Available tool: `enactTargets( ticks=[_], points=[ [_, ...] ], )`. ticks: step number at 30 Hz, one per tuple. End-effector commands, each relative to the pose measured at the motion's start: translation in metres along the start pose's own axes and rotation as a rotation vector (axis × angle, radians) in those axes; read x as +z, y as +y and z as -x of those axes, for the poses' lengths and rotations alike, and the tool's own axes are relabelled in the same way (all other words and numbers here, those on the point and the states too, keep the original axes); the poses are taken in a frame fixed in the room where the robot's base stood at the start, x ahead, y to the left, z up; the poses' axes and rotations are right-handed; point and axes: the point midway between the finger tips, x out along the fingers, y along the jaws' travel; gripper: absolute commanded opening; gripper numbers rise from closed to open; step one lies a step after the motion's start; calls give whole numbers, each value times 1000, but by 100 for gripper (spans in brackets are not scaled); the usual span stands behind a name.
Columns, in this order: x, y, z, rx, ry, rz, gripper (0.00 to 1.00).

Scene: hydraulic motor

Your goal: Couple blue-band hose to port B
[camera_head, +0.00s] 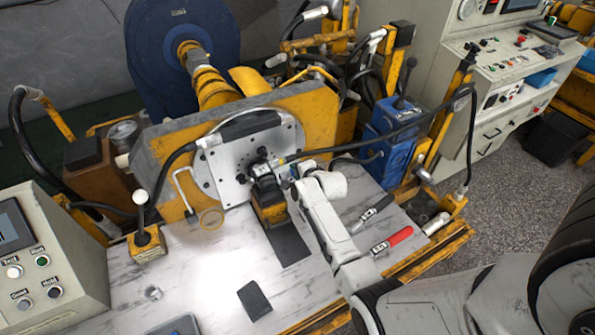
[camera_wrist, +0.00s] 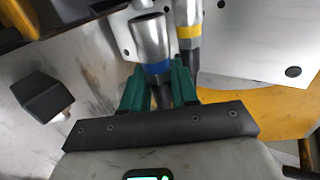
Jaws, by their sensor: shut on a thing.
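In the wrist view my gripper's green fingers (camera_wrist: 157,88) are shut on the blue-band hose (camera_wrist: 151,40), around its dark part just below the blue band. Its metal end points up the picture. A second hose end with a yellow band (camera_wrist: 188,32) stands close to its right, apart from the fingers. In the head view the dark motor (camera_head: 266,190) sits in front of the round steel plate (camera_head: 228,163), and my gripper (camera_head: 292,171) is at the motor's right side. Port B cannot be made out, and I cannot tell whether the metal end touches a port.
A red-handled tool (camera_head: 392,242) and a black-handled tool (camera_head: 370,214) lie right of my arm. A dark block (camera_head: 254,300) and a small nut (camera_head: 153,292) lie on the bench (camera_head: 205,280). A lever box (camera_head: 146,244) stands left. Black hoses span from the blue unit (camera_head: 389,138).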

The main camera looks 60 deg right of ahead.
Motion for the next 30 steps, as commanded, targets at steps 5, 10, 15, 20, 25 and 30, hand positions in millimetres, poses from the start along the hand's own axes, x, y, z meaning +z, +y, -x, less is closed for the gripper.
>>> enactTargets(
  ticks=[5,10,15,20,25,30],
  points=[
    [0,-1,0,-1,0,0,0],
    [3,-1,0,-1,0,1,0],
    [6,-1,0,0,0,0,0],
    [9,-1,0,0,0,0,0],
    [12,0,0,0,1,0,0],
    [15,0,0,0,0,-1,0]
  ],
)
